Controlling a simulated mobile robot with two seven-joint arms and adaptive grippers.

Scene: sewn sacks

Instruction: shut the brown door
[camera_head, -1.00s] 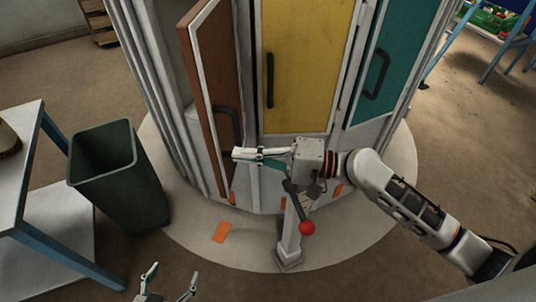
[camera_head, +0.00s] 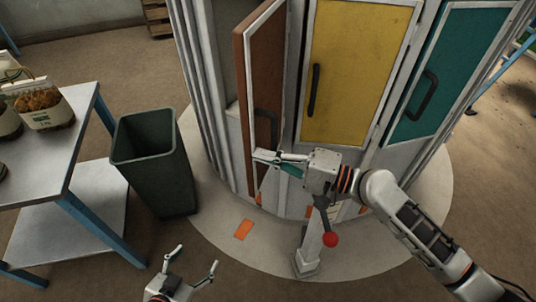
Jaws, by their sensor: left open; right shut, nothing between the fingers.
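The brown door (camera_head: 262,85) stands ajar on the left side of the cabinet, swung outward, with a pale frame edge and a dark handle (camera_head: 266,128) on its lower part. My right gripper (camera_head: 266,157) is shut and empty. Its fingertips point left and overlap the door's lower part in the picture; I cannot tell whether they touch it. My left gripper (camera_head: 195,262) is open and empty, low in the view over the floor, away from the door.
Beside the brown door are a yellow door (camera_head: 355,70) and a teal door (camera_head: 445,75), both appearing closed. A lever with a red knob (camera_head: 330,239) stands in front. A dark bin (camera_head: 152,170) and a table (camera_head: 75,125) with sacks (camera_head: 45,107) are at the left.

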